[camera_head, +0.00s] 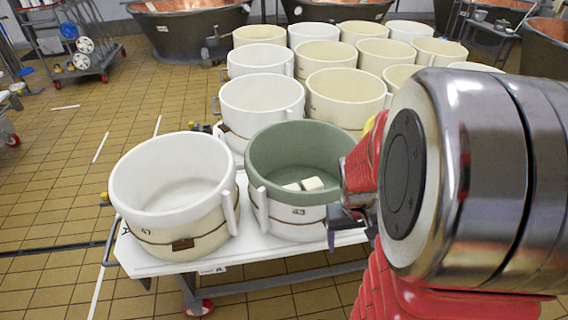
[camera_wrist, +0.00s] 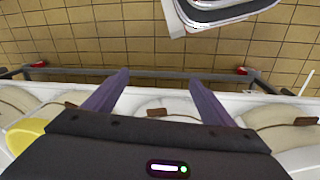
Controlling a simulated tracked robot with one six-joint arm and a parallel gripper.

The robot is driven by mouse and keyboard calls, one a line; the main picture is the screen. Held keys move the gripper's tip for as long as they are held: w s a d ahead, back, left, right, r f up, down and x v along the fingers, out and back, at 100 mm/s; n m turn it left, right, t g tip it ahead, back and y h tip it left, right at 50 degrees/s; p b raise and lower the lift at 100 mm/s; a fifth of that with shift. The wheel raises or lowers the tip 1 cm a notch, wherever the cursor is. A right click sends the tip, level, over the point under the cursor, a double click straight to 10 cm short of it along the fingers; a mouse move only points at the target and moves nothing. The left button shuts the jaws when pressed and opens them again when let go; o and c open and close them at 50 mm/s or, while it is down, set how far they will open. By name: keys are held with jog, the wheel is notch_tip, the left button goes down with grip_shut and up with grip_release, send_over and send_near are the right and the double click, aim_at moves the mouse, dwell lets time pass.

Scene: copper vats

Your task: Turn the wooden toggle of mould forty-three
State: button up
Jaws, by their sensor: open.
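A round mould with a green inside and white outside (camera_head: 275,222) stands at the table's front edge. It has a cord and a small toggle (camera_head: 299,211) on its front; its number is too small to read surely. My gripper (camera_head: 335,228) is beside its right front, partly hidden by my arm. In the wrist view my open gripper (camera_wrist: 158,76) has two purple fingers spread apart, with nothing between the tips. A brown wooden toggle (camera_wrist: 157,113) on the middle white mould (camera_wrist: 180,104) shows between the fingers, lower in the picture and apart from both.
A white mould (camera_head: 165,215) marked with what looks like 47 stands at the left, with its own toggle (camera_head: 183,244). Several cream and white moulds (camera_head: 345,92) crowd behind. The white table (camera_head: 152,262) has a metal rail. Tiled floor (camera_head: 60,180) is free at left.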

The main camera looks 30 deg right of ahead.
jog(key=s+d+f+t, duration=0.1)
jog(key=s+d+f, duration=0.1)
jog(key=d+f, duration=0.5)
jog(key=s+d+f+n, duration=0.1)
jog(key=s+d+f, duration=0.1)
jog(key=f, duration=0.8)
jog(key=s+d+f+t, duration=0.1)
jog(key=s+d+f, duration=0.3)
jog(key=f, duration=0.5)
jog(key=w+a+f+n+t, duration=0.1)
jog(key=w+a+f+t, duration=0.1)
jog(key=w+f+t, duration=0.45)
jog(key=w+a+r+n+t, duration=0.2)
jog(key=w+r+t, duration=0.3)
jog(key=r+t, duration=0.4)
notch_tip(320, 180, up, 3)
jog(key=shift+w+a+r+t, duration=0.1)
jog(key=shift+w+a+t, duration=0.05)
jog(key=shift+a+t, duration=0.15)
jog(key=shift+w, duration=0.1)
